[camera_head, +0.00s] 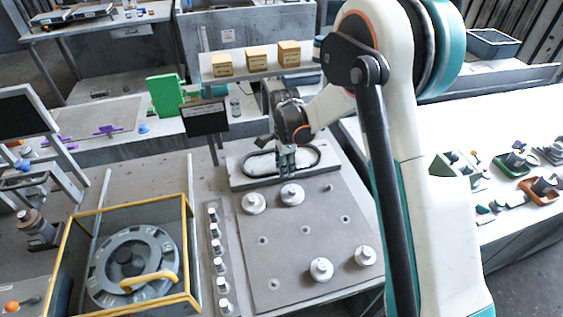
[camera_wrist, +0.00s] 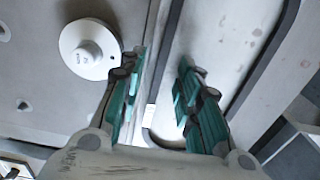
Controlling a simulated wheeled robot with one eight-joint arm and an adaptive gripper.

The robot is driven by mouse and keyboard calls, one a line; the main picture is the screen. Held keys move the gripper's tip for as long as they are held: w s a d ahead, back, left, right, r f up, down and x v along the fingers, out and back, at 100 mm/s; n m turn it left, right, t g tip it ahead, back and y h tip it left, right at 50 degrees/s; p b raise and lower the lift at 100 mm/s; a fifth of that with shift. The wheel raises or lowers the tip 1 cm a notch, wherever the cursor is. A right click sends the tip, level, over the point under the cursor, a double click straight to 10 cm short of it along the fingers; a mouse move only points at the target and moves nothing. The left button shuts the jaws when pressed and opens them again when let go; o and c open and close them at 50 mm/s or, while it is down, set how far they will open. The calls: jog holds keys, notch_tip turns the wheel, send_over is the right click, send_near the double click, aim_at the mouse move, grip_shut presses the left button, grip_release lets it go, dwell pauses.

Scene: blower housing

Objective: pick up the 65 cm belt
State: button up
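A black belt (camera_head: 319,154) lies as a long loop on a grey raised holder (camera_head: 240,181) at the back of the work table. My gripper (camera_head: 287,166) reaches down over the near side of the loop. In the wrist view my gripper (camera_wrist: 163,95) is open, its two teal fingers apart. One strand of the belt (camera_wrist: 164,65) runs through the gap between the fingers, apparently without touching either one. The opposite strand passes to the right of the right finger. The lower curve of the loop is partly hidden by the gripper body.
A grey plate (camera_head: 290,235) with several white pulleys stands in front of the holder. A row of pulleys (camera_head: 217,247) lies left of it, beside a yellow-framed housing (camera_head: 67,240). A small dark sign (camera_head: 205,117) and a shelf (camera_head: 240,78) with three boxes stand behind.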

jog(key=shift+f, duration=0.15)
grip_shut()
jog(key=shift+r, duration=0.2)
jog(key=shift+r+p, duration=4.2)
jog(key=shift+r, duration=12.15)
